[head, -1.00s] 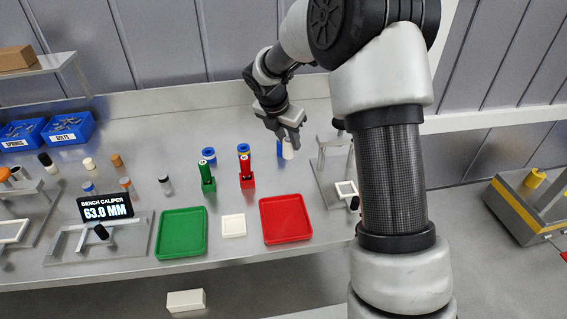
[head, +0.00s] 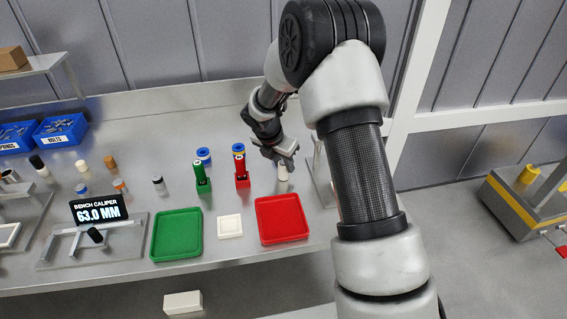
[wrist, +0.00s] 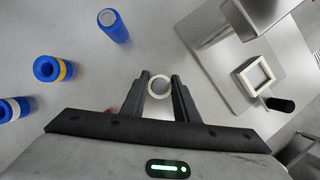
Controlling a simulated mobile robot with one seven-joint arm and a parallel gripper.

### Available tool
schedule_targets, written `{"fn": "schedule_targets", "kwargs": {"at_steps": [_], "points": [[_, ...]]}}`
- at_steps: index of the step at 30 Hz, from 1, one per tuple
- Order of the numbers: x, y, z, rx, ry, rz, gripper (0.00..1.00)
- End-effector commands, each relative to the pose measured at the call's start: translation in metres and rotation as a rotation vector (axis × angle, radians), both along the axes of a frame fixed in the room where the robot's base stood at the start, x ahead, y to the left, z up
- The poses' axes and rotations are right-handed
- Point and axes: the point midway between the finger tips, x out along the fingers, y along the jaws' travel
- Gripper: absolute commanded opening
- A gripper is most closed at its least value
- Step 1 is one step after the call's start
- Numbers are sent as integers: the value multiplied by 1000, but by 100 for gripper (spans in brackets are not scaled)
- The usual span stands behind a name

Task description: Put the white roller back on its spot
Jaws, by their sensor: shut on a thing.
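The white roller (head: 283,174) is in my gripper (head: 283,162), which is over the bench behind the red tray. In the wrist view the roller (wrist: 159,87) shows end-on as a pale ring between the two fingers of the gripper (wrist: 160,78). Its lower end is at or just above the bench top; I cannot tell if it touches. A white square pad (head: 230,226) lies between the green and red trays. I cannot tell which place is the roller's spot.
The red tray (head: 282,219) and green tray (head: 177,234) lie at the front. Red (head: 242,172) and green (head: 202,180) holders stand left of my gripper. Blue cylinders (wrist: 115,25) are nearby. A metal stand with a white square frame (wrist: 254,75) is close on the right.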

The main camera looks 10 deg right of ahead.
Motion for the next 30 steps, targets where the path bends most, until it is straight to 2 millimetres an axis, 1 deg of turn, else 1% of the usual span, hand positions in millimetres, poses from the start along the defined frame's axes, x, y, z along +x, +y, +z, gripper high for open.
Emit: {"fn": "schedule_targets", "kwargs": {"at_steps": [5, 6, 8, 9, 16, 20, 23, 30], "points": [[0, 0, -3, 0, 0, 0, 0], [0, 0, -2, 0, 0, 0, 34], [0, 0, -2, 0, 0, 0, 44], [0, 0, -2, 1, 1, 0, 46], [0, 0, -2, 1, 1, 0, 46], [-1, 1, 4, 1, -1, 0, 46], [-4, 5, 18, 2, -3, 0, 46], [-18, 19, 66, 1, -4, 1, 46]]}}
